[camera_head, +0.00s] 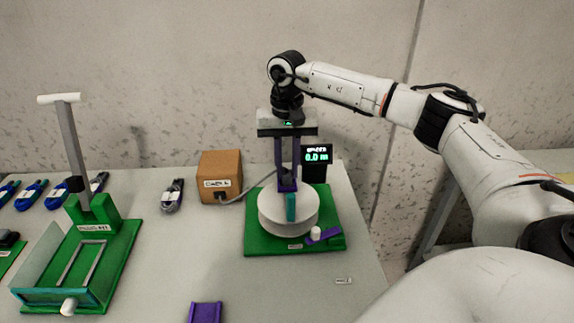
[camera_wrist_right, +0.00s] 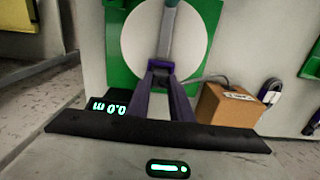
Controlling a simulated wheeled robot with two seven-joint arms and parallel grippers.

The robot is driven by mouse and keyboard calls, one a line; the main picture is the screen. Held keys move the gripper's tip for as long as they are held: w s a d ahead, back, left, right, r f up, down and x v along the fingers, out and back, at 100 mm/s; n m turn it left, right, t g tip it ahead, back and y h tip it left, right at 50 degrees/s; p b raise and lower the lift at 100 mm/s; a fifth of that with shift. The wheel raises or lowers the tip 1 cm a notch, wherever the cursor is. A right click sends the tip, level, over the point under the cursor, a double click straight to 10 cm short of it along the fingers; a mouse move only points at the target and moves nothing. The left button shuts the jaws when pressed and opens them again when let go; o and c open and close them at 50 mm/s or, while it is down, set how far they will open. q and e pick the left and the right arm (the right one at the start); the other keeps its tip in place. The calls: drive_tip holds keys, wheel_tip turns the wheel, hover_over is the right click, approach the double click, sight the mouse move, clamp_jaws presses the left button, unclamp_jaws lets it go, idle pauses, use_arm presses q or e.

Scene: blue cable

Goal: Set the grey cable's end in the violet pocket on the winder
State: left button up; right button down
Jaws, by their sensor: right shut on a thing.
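The winder is a white drum (camera_head: 273,216) on a green base (camera_head: 255,240); the drum also shows in the wrist view (camera_wrist_right: 135,45). My right gripper (camera_head: 288,184) points straight down at the drum's back part, its violet fingers closed together. The grey cable (camera_head: 235,198) runs from the cardboard box to these fingertips, and my right gripper is shut on its end; the cable also shows in the wrist view (camera_wrist_right: 208,79). The fingers hide the held end, and I cannot make out the violet pocket apart from them. My left gripper is out of view.
The cardboard box (camera_head: 220,170) stands left of the winder, a black 0.0 m display (camera_head: 316,162) behind it. A violet lever (camera_head: 325,235) with a white knob sits at its front right. A green fixture (camera_head: 120,245) and several coiled cables stand left. The middle table is mostly clear.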

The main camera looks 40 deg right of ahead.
drive_tip(key=shift+f, duration=0.65)
idle(0.3)
drive_tip(key=c, duration=1.5)
unclamp_jaws()
drive_tip(key=shift+r, duration=0.1)
drive_tip(key=shift+r+p, duration=2.2)
drive_tip(key=shift+r, duration=0.6)
drive_tip(key=shift+r+p, duration=0.5)
drive_tip(key=shift+r, duration=0.65)
